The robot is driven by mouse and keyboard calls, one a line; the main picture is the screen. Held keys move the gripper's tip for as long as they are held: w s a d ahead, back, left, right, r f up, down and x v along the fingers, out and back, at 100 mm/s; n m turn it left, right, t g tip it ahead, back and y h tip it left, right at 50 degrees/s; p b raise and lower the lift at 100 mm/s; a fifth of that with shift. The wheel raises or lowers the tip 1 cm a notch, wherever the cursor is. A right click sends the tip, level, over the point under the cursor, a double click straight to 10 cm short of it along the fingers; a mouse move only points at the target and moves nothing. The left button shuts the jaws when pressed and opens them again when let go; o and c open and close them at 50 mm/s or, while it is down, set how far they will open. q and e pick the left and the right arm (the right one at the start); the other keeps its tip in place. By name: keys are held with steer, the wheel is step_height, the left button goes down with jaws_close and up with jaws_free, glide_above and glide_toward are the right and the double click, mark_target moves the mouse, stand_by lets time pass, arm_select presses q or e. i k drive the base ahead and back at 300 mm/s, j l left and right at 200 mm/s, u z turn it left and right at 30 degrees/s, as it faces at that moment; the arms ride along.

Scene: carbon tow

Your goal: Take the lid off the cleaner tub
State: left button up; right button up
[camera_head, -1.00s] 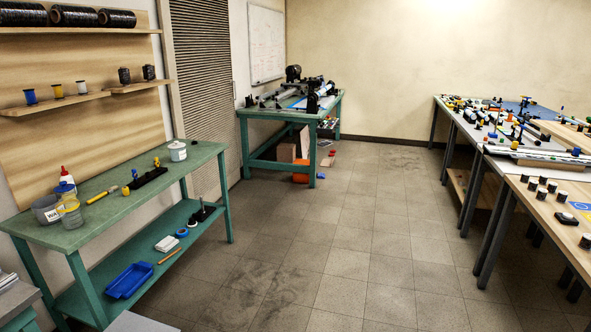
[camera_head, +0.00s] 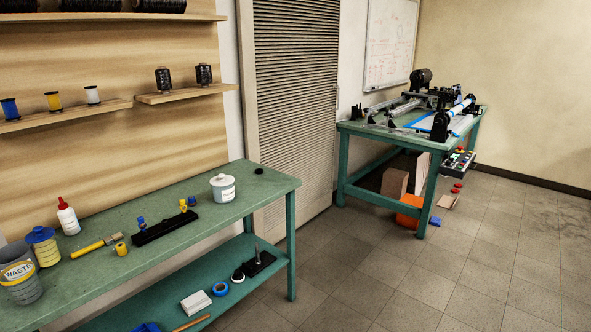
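Two lidded containers stand upright on the green bench (camera_head: 188,221); I cannot read which one is the cleaner tub. A pale white-grey tub (camera_head: 223,190) with a label and a white lid (camera_head: 222,179) stands near the bench's right end. A yellow tub (camera_head: 46,252) with a blue lid (camera_head: 40,234) stands at the left, behind a grey waste bin (camera_head: 21,284). Both lids appear to be on. Neither of my grippers is in view.
A white bottle with red cap (camera_head: 67,217), a yellow-handled brush (camera_head: 95,246) and a black fixture (camera_head: 165,225) stand or lie between the tubs. A small black disc (camera_head: 259,170) lies at the right end.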

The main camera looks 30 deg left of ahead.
mark_target(222, 180)
steer(key=i+j+u, duration=0.25)
steer(key=i, duration=0.3)
steer(key=i+l+u, duration=0.1)
steer(key=i+u, duration=0.15)
steer(key=i, duration=0.3)
